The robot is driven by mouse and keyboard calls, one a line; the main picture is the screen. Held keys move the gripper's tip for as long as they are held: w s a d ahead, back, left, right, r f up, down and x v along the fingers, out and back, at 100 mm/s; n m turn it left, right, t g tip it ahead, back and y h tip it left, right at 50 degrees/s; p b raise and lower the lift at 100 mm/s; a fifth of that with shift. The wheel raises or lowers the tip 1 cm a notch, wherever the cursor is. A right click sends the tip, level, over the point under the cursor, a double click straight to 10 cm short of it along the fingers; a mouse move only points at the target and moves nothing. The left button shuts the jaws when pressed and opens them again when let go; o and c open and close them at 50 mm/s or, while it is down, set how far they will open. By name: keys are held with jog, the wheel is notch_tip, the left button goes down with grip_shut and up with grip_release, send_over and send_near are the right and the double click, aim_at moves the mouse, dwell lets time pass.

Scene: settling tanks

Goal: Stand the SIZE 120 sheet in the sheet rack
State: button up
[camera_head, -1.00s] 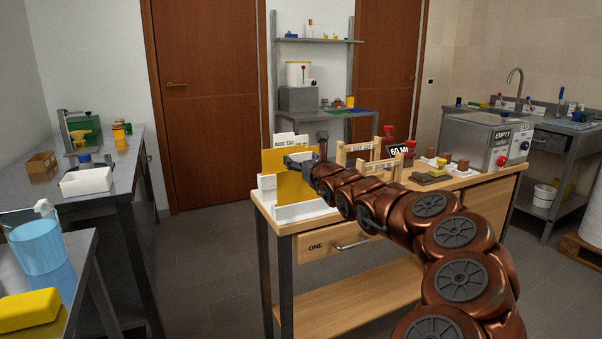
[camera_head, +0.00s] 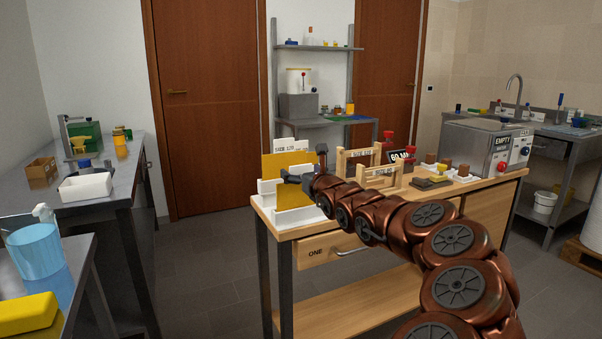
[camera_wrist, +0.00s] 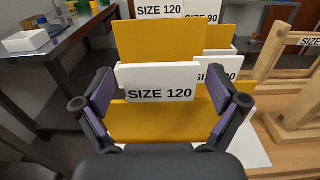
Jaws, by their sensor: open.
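A yellow sheet face (camera_wrist: 160,122) stands upright between my fingers, below a white block (camera_wrist: 158,93) marked SIZE 120. More yellow (camera_wrist: 160,42) rises behind the block; I cannot tell whether both are one sheet. In the head view the yellow (camera_head: 290,195) stands within the white sheet rack (camera_head: 300,217) at the table's left end. Rear white cards read SIZE 120 (camera_wrist: 160,11) and SIZE 90 (camera_wrist: 200,17). My gripper (camera_wrist: 160,104) is open, its fingers apart on either side of the block. It also shows at the rack in the head view (camera_head: 287,178).
A wooden rack (camera_head: 365,160) stands just right of the sheet rack. Red-capped bottles, a 60 MIN sign (camera_head: 402,155) and small blocks lie farther right on the table. A grey side bench (camera_head: 130,160) with a white tray (camera_head: 86,187) is at the left, across open floor.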

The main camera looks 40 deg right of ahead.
jog(key=shift+r, duration=0.15)
jog(key=shift+s, duration=0.25)
jog(key=b+v, duration=0.2)
jog(key=v, duration=0.9)
jog(key=shift+s+a, duration=0.2)
